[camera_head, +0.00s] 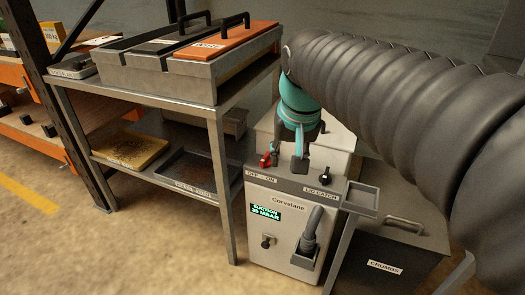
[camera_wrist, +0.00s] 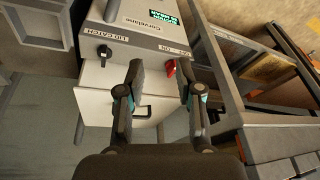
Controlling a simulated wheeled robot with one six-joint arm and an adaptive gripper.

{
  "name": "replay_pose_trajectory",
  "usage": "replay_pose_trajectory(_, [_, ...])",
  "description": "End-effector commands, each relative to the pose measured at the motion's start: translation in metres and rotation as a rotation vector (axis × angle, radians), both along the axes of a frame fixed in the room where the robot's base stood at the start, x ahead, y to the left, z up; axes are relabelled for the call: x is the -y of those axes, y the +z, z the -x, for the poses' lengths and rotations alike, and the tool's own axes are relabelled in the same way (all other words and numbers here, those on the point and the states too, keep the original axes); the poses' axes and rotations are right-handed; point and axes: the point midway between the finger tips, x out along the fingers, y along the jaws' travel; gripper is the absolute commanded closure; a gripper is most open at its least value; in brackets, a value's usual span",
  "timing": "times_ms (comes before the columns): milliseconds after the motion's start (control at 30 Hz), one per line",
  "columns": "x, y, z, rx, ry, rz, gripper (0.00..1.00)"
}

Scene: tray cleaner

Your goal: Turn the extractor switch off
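The extractor is a pale box marked Corvelane (camera_head: 285,222) with a grey sloped top panel. Its red switch (camera_head: 265,160) stands by the OFF – ON label at the panel's left. In the wrist view the red switch (camera_wrist: 171,68) shows between the fingertips in the picture, nearer the right one, by the ON end of the label. Its exact setting is hard to tell. A green display (camera_head: 265,212) is lit with a suction reading. My gripper (camera_head: 287,161) is open and empty just over the panel, beside the switch; it also shows in the wrist view (camera_wrist: 163,78). Contact cannot be judged.
The black lid catch knob (camera_head: 325,179) is on the same panel, to the right. A ribbed black hose (camera_head: 390,95) fills the upper right. A metal bench (camera_head: 222,125) with trays stands close at left. A dark crumbs bin (camera_head: 400,255) stands at right.

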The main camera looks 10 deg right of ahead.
Motion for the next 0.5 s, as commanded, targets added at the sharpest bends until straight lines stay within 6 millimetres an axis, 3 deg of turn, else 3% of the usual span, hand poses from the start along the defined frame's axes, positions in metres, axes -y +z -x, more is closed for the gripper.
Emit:
replay_pose_trajectory(33, [0.001,0.002,-0.02,-0.028,-0.03,-0.009,0.65])
replay_pose_trajectory(233, [0.002,0.012,-0.086,-0.127,-0.153,-0.038,0.65])
replay_pose_trajectory(500, [0.002,0.003,-0.165,-0.246,-0.309,-0.059,0.65])
